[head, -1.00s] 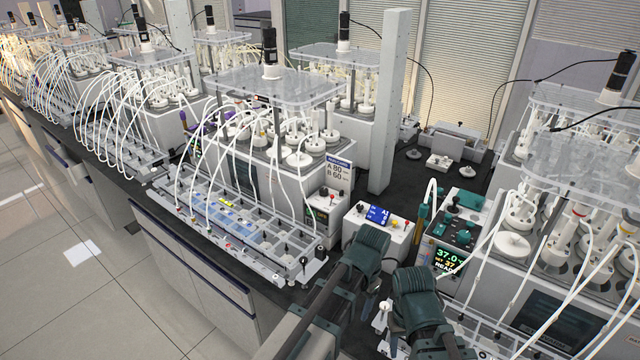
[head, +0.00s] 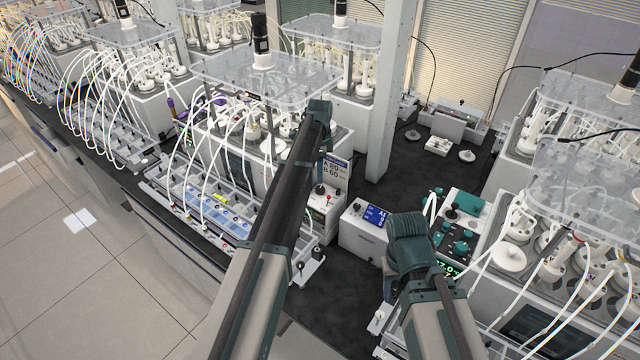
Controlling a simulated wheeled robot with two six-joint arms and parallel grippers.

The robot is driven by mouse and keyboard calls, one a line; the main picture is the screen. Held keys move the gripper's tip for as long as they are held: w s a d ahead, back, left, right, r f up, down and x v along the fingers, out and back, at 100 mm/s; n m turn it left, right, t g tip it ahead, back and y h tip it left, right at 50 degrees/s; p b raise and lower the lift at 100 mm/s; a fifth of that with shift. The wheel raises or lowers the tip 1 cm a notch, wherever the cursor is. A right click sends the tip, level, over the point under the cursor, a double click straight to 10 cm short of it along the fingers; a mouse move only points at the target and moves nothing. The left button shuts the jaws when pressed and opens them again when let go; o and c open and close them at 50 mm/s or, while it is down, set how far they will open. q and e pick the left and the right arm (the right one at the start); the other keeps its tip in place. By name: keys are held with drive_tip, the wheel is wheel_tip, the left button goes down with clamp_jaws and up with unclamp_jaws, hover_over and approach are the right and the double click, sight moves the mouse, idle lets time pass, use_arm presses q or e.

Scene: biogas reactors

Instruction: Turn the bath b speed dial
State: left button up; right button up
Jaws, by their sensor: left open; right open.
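My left gripper (head: 320,110) is reached far out over the left reactor's front right, beside a card (head: 336,168) reading A 80, B 60. Its fingers are hard to make out; it seems to hold nothing. Below the card is a grey control box (head: 325,205) with a dark knob and a red button, partly behind my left arm. My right gripper (head: 405,228) is open, left of a control unit (head: 457,228) with dark and teal knobs, and covers part of its green display. I cannot read a bath b label on any dial.
A white box with a blue screen (head: 372,215) stands between my arms, partly behind the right gripper. A tall grey post (head: 388,100) rises behind it. White tubes arch over the left tray (head: 205,205) and right reactor.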

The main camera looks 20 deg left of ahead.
sight(320, 188)
use_arm(q)
wheel_tip(320, 188, down, 8)
drive_tip(key=b, duration=0.7)
drive_tip(key=shift+r, duration=0.25)
clamp_jaws()
